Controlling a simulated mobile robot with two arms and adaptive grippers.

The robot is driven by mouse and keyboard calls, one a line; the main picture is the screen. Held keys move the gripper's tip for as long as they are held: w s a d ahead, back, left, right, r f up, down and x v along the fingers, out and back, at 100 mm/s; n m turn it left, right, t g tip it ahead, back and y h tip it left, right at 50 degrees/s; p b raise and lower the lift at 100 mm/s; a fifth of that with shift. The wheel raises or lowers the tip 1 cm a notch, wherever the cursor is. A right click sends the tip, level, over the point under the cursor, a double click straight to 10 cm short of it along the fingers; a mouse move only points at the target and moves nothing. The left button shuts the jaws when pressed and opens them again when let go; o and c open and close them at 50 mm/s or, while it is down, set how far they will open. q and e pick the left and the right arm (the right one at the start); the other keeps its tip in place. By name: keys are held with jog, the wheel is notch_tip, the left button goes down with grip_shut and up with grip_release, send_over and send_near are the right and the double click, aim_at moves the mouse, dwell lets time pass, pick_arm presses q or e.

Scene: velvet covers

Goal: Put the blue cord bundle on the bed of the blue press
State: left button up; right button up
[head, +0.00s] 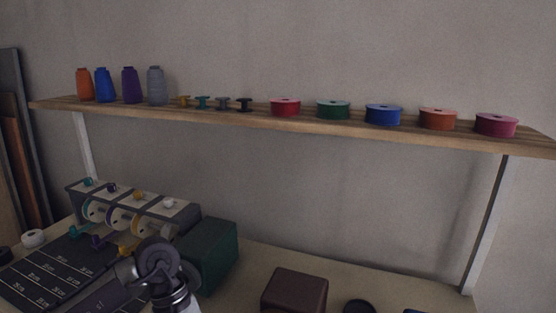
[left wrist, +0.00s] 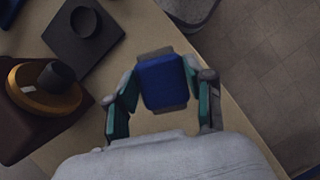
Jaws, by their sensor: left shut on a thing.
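In the left wrist view, my left gripper (left wrist: 163,95) has its teal-padded fingers shut on a blue block-like thing (left wrist: 163,82) with grey-brown ends, which I take to be the blue cord bundle. It is held above the table near the table's edge. I cannot make out the blue press for certain. In the head view, the grey arm joint at the bottom is mine. My right gripper is not in view.
A dark plate with a black knob (left wrist: 85,38) and a brown block with a golden ring (left wrist: 45,90) stand left of my gripper. The head view shows a brown box (head: 295,291), a dark green box (head: 211,254), a spool rack (head: 135,208) and a wall shelf (head: 200,112) of spools.

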pick_arm(q)
jog(key=s+a+r+m+g+y, duration=0.1)
jog(key=s+a+m+y, duration=0.2)
jog(key=s+m, duration=0.3)
jog(key=m, duration=0.3)
jog(key=shift+s+a+r, duration=0.15)
jog(key=shift+s+r, duration=0.15)
jog(key=shift+s, duration=0.1)
jog(key=shift+f, duration=0.1)
